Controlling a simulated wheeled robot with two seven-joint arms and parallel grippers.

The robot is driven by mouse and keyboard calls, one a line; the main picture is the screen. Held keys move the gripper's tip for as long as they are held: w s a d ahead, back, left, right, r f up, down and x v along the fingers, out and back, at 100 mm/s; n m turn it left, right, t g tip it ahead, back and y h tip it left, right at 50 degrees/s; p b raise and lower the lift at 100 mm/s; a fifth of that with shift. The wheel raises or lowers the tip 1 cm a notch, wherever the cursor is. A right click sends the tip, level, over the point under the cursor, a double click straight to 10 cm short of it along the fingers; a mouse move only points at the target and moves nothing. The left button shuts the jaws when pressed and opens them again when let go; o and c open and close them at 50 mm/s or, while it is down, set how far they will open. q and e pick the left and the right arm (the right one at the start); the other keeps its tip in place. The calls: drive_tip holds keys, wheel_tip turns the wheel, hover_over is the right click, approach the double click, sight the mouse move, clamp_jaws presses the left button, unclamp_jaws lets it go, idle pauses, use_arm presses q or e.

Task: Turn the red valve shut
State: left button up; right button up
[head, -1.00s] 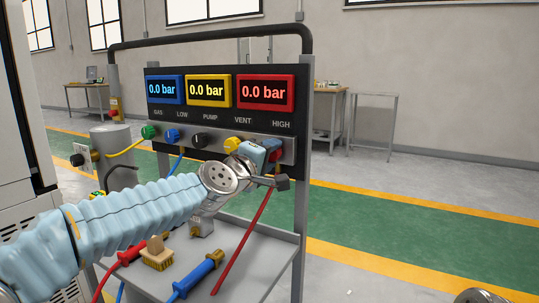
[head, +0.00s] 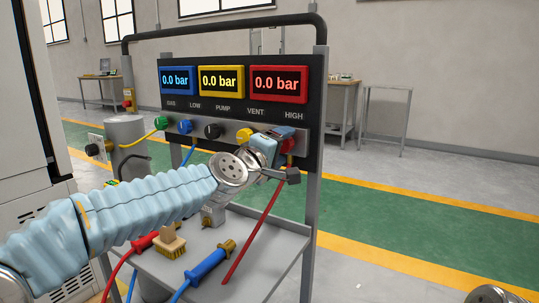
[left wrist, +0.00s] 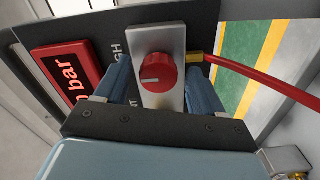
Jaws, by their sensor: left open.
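The red valve (left wrist: 157,73) is a round knob with a white pointer line, on a metal plate below the HIGH label. In the left wrist view its line points left. In the head view only part of the red valve (head: 289,146) shows, behind my gripper. My left gripper (head: 278,139) is at the right end of the panel, with its blue fingers open. In the left wrist view the fingers stand on either side of the knob with a gap at each side.
Green, blue, black and yellow knobs (head: 244,135) line the panel to the left. A red hose (head: 254,231) runs down from the valve. The cart shelf (head: 285,245) holds a brush (head: 170,242) and hose ends. Open floor lies to the right.

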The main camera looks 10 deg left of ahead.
use_arm(q)
drive_tip(key=b+v, duration=0.1)
drive_tip(key=v, duration=1.2)
drive_tip(key=shift+b, duration=0.4)
drive_tip(key=shift+s+f, duration=0.1)
